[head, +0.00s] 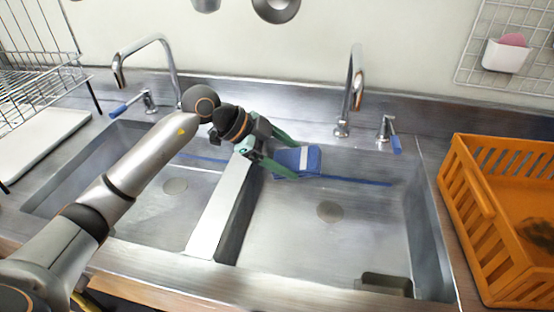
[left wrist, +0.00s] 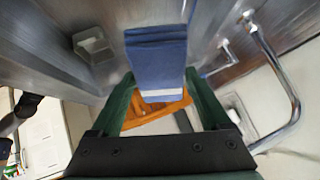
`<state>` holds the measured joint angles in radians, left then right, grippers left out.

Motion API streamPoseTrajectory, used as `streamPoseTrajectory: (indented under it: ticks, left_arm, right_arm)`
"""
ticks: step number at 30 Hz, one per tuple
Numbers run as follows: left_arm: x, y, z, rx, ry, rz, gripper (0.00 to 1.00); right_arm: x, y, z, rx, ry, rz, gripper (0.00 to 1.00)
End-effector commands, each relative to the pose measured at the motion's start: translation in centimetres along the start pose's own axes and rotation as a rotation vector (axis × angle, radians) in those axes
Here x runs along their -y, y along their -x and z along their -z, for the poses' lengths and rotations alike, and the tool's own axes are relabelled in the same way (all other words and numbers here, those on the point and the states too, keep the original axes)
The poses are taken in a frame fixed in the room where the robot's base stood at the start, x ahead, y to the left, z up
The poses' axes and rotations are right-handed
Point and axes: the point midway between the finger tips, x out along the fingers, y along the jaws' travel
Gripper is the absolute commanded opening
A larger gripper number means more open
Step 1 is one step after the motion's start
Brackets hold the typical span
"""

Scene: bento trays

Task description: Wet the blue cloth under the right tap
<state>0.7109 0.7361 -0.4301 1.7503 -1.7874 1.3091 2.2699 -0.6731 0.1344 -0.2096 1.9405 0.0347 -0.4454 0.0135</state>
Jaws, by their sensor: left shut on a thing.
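The blue cloth (head: 307,158), folded and with a white stripe, is at the back left of the right basin. My left gripper (head: 293,161) has green fingers and is shut on the cloth. In the left wrist view the cloth (left wrist: 157,50) sits between the fingertips. The right tap (head: 355,85) stands behind the right basin, to the right of the cloth, its spout reaching forward. It also shows at the right of the left wrist view (left wrist: 285,85). I see no water coming from it. Its blue-tipped handle (head: 391,138) is to its right. My right gripper is not in view.
A metal divider (head: 218,210) separates the right basin from the left one. The left tap (head: 150,42) stands behind the left basin. An orange crate (head: 480,215) stands right of the sink. A small dark caddy (head: 386,284) is at the right basin's front. The right basin's middle is clear.

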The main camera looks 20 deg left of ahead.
Motion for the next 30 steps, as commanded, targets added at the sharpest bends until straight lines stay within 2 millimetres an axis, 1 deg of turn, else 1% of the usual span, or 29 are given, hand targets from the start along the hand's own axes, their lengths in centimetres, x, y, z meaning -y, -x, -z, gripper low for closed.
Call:
streamPoseTrajectory:
  ticks: [1,9,15,17,22,26,30]
  left_arm:
    - [0.3,-0.5,0.2,-0.002,0.000,0.000,0.26]
    - [1.6,-2.8,1.0,-0.003,-0.001,0.000,0.26]
    - [2.5,-4.4,1.5,-0.002,-0.001,-0.001,0.26]
    - [3.0,-4.6,2.0,-0.002,0.000,-0.001,0.26]
    - [3.8,-6.0,2.4,0.000,0.000,-0.001,0.26]
    - [4.2,-6.8,2.6,-0.001,0.001,-0.001,0.26]
    - [4.5,-7.4,2.8,-0.001,0.000,0.000,0.26]
  right_arm:
    - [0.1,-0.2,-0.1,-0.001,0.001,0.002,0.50]
    - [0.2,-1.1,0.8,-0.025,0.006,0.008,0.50]
    - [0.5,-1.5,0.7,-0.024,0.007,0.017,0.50]
    - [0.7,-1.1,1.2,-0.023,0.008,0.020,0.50]
    - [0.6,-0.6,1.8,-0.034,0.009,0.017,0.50]
    - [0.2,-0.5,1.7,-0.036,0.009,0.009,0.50]
    - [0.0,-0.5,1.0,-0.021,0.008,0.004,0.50]
